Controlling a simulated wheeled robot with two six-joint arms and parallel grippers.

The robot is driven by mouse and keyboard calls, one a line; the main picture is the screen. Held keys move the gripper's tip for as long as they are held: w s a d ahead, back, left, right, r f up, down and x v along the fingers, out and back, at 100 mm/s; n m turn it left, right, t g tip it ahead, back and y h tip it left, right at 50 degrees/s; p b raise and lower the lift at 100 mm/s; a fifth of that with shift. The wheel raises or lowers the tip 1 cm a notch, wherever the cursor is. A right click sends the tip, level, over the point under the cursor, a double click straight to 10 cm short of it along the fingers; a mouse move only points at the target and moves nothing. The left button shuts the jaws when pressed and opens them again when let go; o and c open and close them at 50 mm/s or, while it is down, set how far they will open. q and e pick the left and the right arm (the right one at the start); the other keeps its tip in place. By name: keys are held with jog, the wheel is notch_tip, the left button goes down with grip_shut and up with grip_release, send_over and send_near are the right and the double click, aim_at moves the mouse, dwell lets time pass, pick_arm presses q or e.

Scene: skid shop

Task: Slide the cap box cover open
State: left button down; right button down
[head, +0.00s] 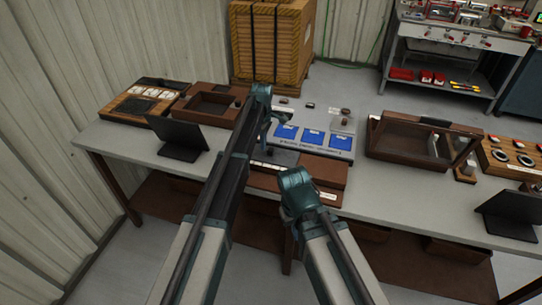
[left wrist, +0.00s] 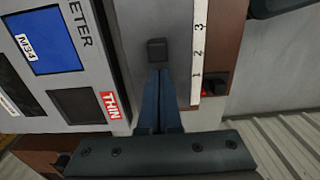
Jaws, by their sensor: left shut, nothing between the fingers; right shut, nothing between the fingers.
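My left gripper (head: 272,122) hangs over the near-left edge of the grey panel. In the left wrist view its blue fingers (left wrist: 161,74) are together and empty, with the tips just below a small dark knob (left wrist: 156,46); I cannot tell whether they touch it. A low brown box (head: 318,168) with a flat top lies in front of the panel, partly behind my arms, and may be the cap box. I cannot make out its cover's position. My right gripper (head: 295,226) is below its teal wrist at the table's front, mostly hidden, and apart from the box.
The grey panel (head: 347,128) carries several blue labels. A white strip numbered 1 to 3 (left wrist: 198,50) lies beside the knob. An open brown tray (head: 212,103) stands left, a dark screen (head: 178,137) before it, and a glass-topped case (head: 410,142) right. The table front between case and arms is clear.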

aim_at(273, 149)
pick_arm(q)
jog(key=shift+f+b, duration=1.05)
jog(key=shift+f, duration=0.15)
jog(key=shift+r, duration=0.25)
jog(key=shift+r+p, duration=0.2)
jog(key=shift+p, duration=0.2)
jog(key=shift+d, duration=0.15)
jog(key=shift+s+d, duration=0.25)
jog(key=shift+d, duration=0.55)
jog(key=shift+s+d, duration=0.25)
jog(key=shift+d, duration=0.55)
